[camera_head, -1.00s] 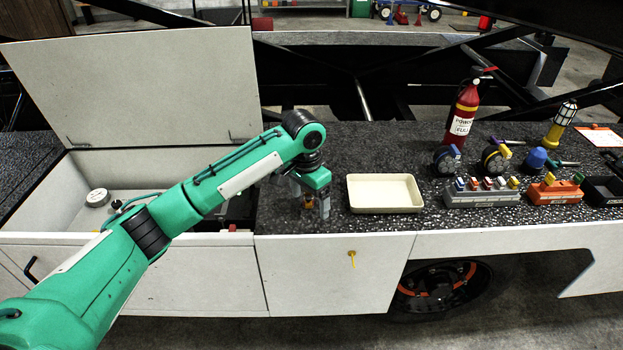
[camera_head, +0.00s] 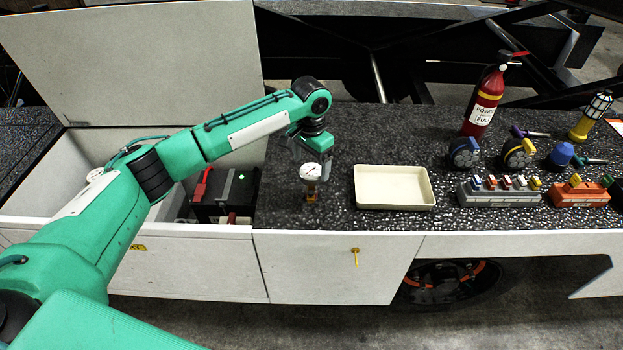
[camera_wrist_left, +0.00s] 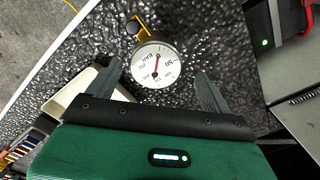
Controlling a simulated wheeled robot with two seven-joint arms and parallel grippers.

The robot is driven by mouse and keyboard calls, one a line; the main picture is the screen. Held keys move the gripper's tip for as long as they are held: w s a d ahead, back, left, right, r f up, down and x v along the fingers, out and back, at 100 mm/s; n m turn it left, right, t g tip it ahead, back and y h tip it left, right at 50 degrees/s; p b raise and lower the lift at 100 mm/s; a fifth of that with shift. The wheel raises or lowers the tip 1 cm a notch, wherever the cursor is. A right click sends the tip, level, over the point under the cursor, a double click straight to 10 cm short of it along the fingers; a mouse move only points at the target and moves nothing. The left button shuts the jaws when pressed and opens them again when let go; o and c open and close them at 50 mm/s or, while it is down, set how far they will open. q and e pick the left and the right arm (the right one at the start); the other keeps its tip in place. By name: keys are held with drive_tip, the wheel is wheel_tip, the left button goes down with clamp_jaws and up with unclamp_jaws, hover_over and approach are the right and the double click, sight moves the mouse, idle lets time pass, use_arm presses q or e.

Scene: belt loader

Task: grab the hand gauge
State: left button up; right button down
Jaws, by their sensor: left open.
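The hand gauge (camera_head: 310,171) has a round white dial and a brass-yellow fitting on its front side. It is on the dark speckled counter, left of the cream tray. In the left wrist view the gauge (camera_wrist_left: 155,64) shows its dial, red needle and yellow fitting. My left gripper (camera_head: 324,171) is close behind and beside the gauge in the head view. In the left wrist view its two fingers are spread, with the dial appearing between and just beyond the fingertips. The fingers do not visibly grip it. My right gripper is not in view.
The cream tray (camera_head: 394,187) is empty. Left is an open bin with a raised lid (camera_head: 130,65), holding a black box (camera_head: 226,192) with a green light. Right are a fire extinguisher (camera_head: 482,100), a grey block (camera_head: 500,193) and an orange block (camera_head: 580,193).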

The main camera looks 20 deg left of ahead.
sight(311, 171)
use_arm(q)
drive_tip(key=shift+s+f, duration=0.2)
drive_tip(key=shift+f, duration=0.15)
drive_tip(key=f, duration=0.2)
drive_tip(key=f+p, duration=0.1)
drive_tip(key=shift+s+d+f, duration=0.1)
drive_tip(key=shift+s+f, duration=0.1)
drive_tip(key=shift+f, duration=0.55)
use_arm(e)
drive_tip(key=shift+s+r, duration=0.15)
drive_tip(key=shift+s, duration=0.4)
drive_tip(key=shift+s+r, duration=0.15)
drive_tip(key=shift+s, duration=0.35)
use_arm(q)
drive_tip(key=c, duration=1.3)
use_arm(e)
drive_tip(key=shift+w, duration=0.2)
use_arm(q)
drive_tip(key=shift+r, duration=0.1)
